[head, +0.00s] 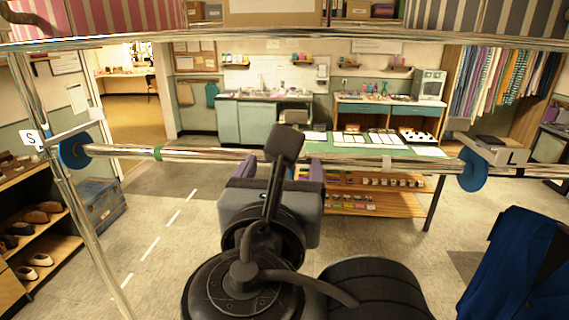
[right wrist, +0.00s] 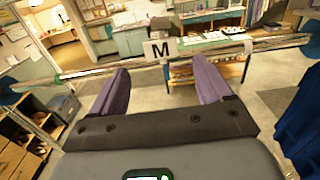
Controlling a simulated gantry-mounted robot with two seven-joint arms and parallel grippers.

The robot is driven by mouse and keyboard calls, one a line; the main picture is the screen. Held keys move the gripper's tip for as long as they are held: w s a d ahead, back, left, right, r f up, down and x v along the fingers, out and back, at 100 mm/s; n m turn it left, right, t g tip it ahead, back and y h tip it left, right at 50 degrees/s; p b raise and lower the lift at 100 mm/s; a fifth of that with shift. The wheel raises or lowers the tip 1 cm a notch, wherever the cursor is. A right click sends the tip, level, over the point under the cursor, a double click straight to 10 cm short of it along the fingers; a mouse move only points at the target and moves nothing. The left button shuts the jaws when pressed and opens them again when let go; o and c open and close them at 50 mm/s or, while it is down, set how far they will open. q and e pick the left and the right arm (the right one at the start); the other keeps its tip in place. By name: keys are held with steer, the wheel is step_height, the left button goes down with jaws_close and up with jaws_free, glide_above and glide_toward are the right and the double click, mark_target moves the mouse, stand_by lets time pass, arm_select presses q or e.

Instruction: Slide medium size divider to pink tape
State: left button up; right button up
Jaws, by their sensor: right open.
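The medium divider, a white tag marked M (right wrist: 160,51), hangs on the chrome rail (head: 205,155) and shows in the right wrist view. In the head view my arm hides it. My right gripper (head: 288,160) is open, its purple fingers pointing at the rail; in the right wrist view the fingers (right wrist: 162,72) stand either side of the M tag, with gaps. A green tape band (head: 157,153) is on the rail to the left. My left gripper is not in view.
The S divider (head: 32,138) with a blue disc (head: 75,151) is at the left; the L divider (head: 511,157) with a blue disc (head: 472,169) is at the right. Dark blue cloth (head: 510,265) hangs at lower right. A shoe shelf (head: 38,258) stands at lower left.

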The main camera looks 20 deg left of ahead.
steer(key=shift+s+d, duration=0.15)
steer(key=shift+s, duration=0.15)
